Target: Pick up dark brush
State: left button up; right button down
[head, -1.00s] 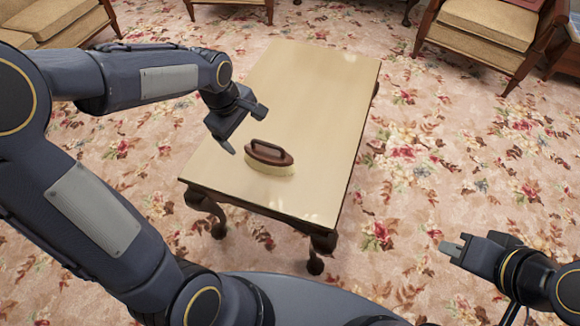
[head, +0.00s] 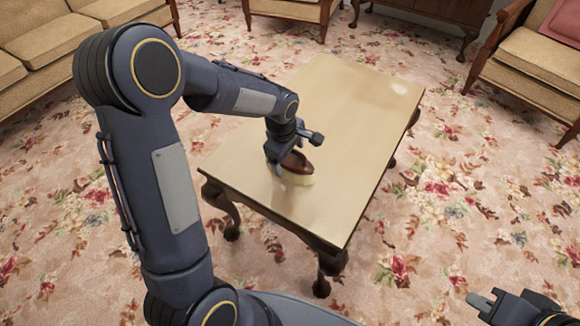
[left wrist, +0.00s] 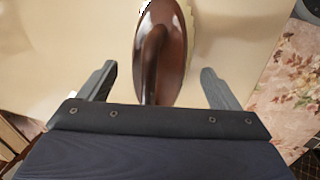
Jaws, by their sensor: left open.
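The dark brush (head: 297,165) has a dark brown wooden back and handle with pale bristles. It stands bristles down on the table (head: 345,110), near its left front part. My left gripper (head: 290,152) is right at the brush in the head view and hides part of it. In the left wrist view the brush (left wrist: 163,50) lies between the two spread fingers of the left gripper (left wrist: 158,85), with a gap on each side. That gripper is open. My right gripper (head: 487,300) is at the lower right, away from the table, and its jaw state is unclear.
The rest of the tabletop is bare. A sofa (head: 50,40) stands at the upper left and an armchair (head: 535,60) at the upper right. A dark wooden cabinet (head: 430,15) is at the back. Floral carpet (head: 450,190) surrounds the table.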

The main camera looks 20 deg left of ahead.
aim_at(288, 160)
pick_arm(q)
jog(key=shift+f, duration=0.35)
jog(key=shift+r, duration=0.1)
jog(key=c, duration=1.1)
jog(key=shift+w+r+p, duration=0.1)
jog(key=shift+r+p, duration=0.25)
jog(key=shift+r, duration=0.3)
notch_tip(288, 160, up, 3)
jog(key=shift+f+p, duration=0.15)
jog(key=shift+p, duration=0.4)
jog(key=s+a+r+p, duration=0.1)
jog(key=s+r, duration=0.2)
jog(key=s, duration=0.1)
jog(key=s+a+r+p, duration=0.2)
jog(key=s+r, duration=0.1)
jog(key=s, duration=0.2)
jog(key=s+a+r+p, duration=0.1)
jog(key=s+r, duration=0.2)
jog(key=s, duration=0.1)
jog(key=shift+s+a+p, duration=0.15)
jog(key=shift+a+p, duration=0.15)
jog(key=shift+p, duration=0.05)
